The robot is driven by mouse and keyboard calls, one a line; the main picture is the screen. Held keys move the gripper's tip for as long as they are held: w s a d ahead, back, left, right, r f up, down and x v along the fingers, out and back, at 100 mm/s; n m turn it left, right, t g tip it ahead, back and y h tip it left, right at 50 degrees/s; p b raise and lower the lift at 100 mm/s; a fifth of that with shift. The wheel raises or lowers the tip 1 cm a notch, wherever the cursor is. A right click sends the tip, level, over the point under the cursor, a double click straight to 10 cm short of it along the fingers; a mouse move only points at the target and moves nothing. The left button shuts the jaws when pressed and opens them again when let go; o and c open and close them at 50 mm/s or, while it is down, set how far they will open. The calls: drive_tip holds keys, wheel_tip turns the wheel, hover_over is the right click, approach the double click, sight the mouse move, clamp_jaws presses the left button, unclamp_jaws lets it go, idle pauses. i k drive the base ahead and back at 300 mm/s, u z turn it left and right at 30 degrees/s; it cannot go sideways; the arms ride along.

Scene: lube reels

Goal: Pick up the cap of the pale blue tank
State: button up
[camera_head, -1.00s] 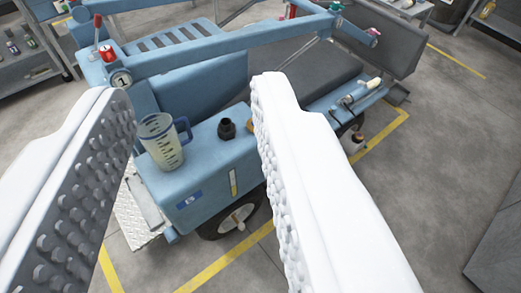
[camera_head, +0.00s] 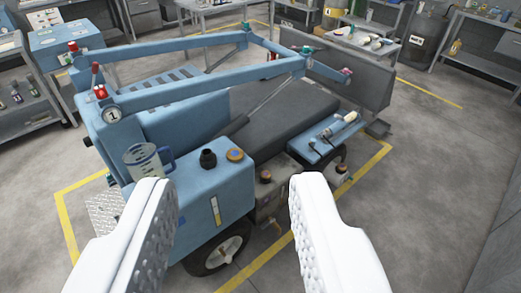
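The pale blue tank (camera_head: 190,212) is the box at the near end of the blue cart, with a sight gauge on its front. On its top are a black neck (camera_head: 208,159) and, just right of it, a round orange-brown cap (camera_head: 235,155). The cap seems to rest flat on the tank top, apart from the neck. A clear measuring jug with a blue handle (camera_head: 143,161) stands at the tank's left end. My gripper (camera_head: 235,183) is open and empty. Its two white studded fingers show in front of the tank, well apart, touching nothing.
A grey tank (camera_head: 268,197) with its own brownish cap (camera_head: 265,176) sits right of the blue tank. A blue side tray (camera_head: 320,142) holds tools. A blue boom (camera_head: 205,87) spans above the cart. The floor right of the yellow line is clear.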

sight(234, 154)
drive_tip(key=z, duration=0.55)
drive_tip(key=i, duration=2.05)
drive_tip(key=u, duration=0.65)
